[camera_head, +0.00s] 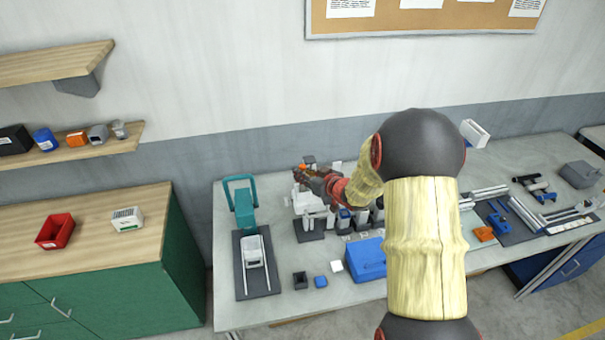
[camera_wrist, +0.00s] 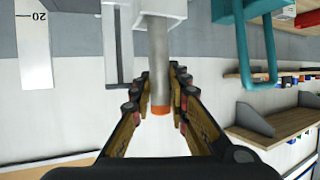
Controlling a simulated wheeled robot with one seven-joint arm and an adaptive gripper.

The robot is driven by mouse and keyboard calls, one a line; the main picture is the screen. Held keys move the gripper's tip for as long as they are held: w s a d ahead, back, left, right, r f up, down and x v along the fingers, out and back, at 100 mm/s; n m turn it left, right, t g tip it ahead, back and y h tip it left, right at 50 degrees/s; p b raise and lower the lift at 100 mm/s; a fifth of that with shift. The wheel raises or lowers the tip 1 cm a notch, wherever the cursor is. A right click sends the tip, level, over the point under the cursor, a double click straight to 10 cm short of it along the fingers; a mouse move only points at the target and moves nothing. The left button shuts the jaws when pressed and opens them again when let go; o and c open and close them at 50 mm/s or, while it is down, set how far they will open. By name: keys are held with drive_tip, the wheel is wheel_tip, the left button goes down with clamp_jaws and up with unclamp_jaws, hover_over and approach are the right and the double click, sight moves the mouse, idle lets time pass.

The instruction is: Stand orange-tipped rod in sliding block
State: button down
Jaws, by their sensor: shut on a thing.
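A grey rod (camera_wrist: 158,60) with an orange tip (camera_wrist: 160,111) runs between my gripper's fingers (camera_wrist: 160,88) in the wrist view. My gripper is shut on it, with the orange end toward my palm. The rod's other end meets or overlaps a white block (camera_wrist: 150,9); I cannot tell if it is inside. In the head view my gripper (camera_head: 308,178) is above the bench's back middle, with a bit of orange beside it. A pale block (camera_head: 254,252) sits on two rails over a dark plate (camera_head: 243,290) at the left, possibly the sliding block.
A teal clamp-like stand (camera_head: 245,208) rises behind the rail plate. A blue box (camera_head: 366,262) and small dark and blue cubes lie at the bench's front. Pale and dark upright fixtures crowd near my gripper. Tools and rails fill the right side.

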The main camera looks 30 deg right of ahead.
drive_tip(key=shift+f+b, duration=0.5)
drive_tip(key=shift+f, duration=0.15)
drive_tip(key=c, duration=2)
unclamp_jaws()
drive_tip(key=shift+s+r, duration=0.1)
drive_tip(key=p+v, duration=0.5)
drive_tip(key=v, duration=0.5)
drive_tip(key=shift+s, duration=0.35)
drive_tip(key=shift+d+r, duration=0.1)
